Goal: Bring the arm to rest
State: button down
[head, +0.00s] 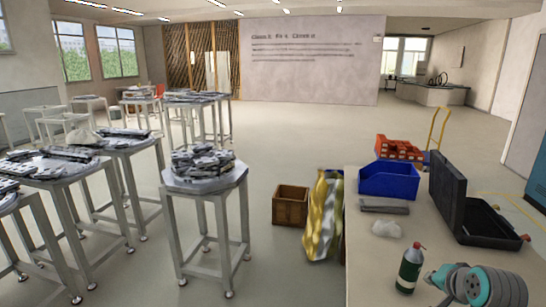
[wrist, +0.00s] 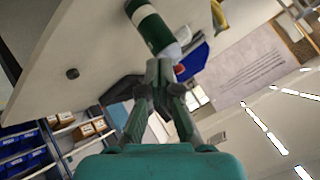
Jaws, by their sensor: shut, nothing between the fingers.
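My gripper (wrist: 158,72) shows in the wrist view with its two grey fingers together at the tips and nothing between them. Its fingertips appear close to a dark green bottle (wrist: 152,30) with a white band; I cannot tell whether they touch it. In the head view, the teal and grey end of my arm (head: 484,286) is at the bottom right, over the near part of the white table (head: 370,270). The green bottle (head: 408,268) with a red cap stands upright on this table, left of my arm. The fingertips are not clear in the head view.
On the table are a blue bin (head: 388,181), a grey bar (head: 384,207), a crumpled white item (head: 386,229) and an open black case (head: 480,222). A wooden crate (head: 290,206) and a gold-silver bag (head: 324,218) stand left of it. Grey stools hold stacked parts (head: 203,160). Open floor lies beyond.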

jog(key=s+a+f+n+t, duration=0.1)
jog(key=s+a+f, duration=0.25)
jog(key=f, duration=0.35)
jog(key=s+a+f+n, duration=0.1)
jog(key=s+a+f, duration=0.2)
jog(key=a+f, duration=0.3)
jog(key=s+a+f+n+t, duration=0.1)
jog(key=s+a+f, duration=0.2)
jog(key=s, duration=0.4)
jog(key=s+a+f+n, duration=0.1)
jog(key=s+a+f, duration=0.2)
jog(key=s, duration=0.3)
jog(key=s+a+f+n+t, duration=0.1)
jog(key=s+a+f, duration=0.2)
jog(key=s, duration=0.4)
jog(key=s+a+r+n, duration=0.1)
jog(key=s+r, duration=0.2)
jog(key=s, duration=0.4)
jog(key=s+a+r+n+t+y, duration=0.1)
jog(key=s+a+r+n, duration=0.1)
jog(key=s, duration=0.5)
jog(key=s+a+r+n+t, duration=0.1)
jog(key=s+a+r+n, duration=0.1)
jog(key=s+r, duration=0.3)
jog(key=s, duration=0.3)
jog(key=shift+y, duration=0.3)
